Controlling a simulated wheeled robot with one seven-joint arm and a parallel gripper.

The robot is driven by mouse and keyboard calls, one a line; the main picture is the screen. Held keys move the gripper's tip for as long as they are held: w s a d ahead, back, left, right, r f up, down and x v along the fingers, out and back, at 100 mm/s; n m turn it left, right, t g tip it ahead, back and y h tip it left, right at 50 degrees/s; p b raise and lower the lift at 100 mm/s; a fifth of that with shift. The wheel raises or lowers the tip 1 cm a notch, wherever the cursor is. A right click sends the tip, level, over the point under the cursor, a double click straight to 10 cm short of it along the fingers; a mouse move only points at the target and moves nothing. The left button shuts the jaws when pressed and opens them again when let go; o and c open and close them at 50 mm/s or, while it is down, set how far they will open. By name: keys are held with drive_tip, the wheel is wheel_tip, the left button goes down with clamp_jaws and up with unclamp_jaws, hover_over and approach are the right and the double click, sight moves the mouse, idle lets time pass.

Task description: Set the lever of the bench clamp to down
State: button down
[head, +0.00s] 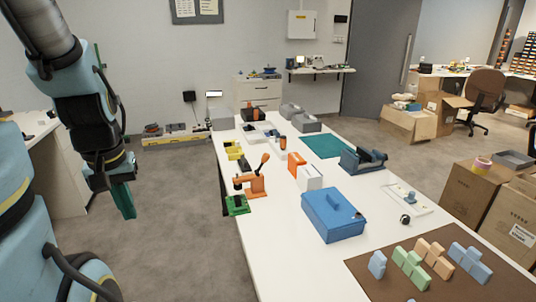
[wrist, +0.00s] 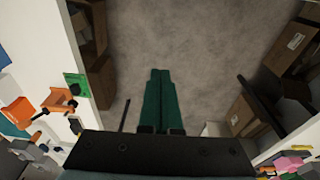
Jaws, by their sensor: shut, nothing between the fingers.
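The bench clamp (head: 255,186) is orange and stands near the left edge of the white table, beside a green block. Its lever (head: 264,162) has an orange knob and points up, tilted a little to the right. My gripper (head: 129,215) hangs left of the table, over the floor and well apart from the clamp. In the wrist view its two green fingers (wrist: 160,71) lie together with nothing between them.
The white table (head: 270,250) also bears the green block (head: 237,206), a blue box (head: 333,215), an orange-and-white block (head: 308,178) and a brown mat (head: 375,272) with pastel blocks. Open grey floor (head: 185,240) lies between my gripper and the table.

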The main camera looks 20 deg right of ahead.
sight(268, 155)
drive_tip(key=c, duration=1.5)
unclamp_jaws()
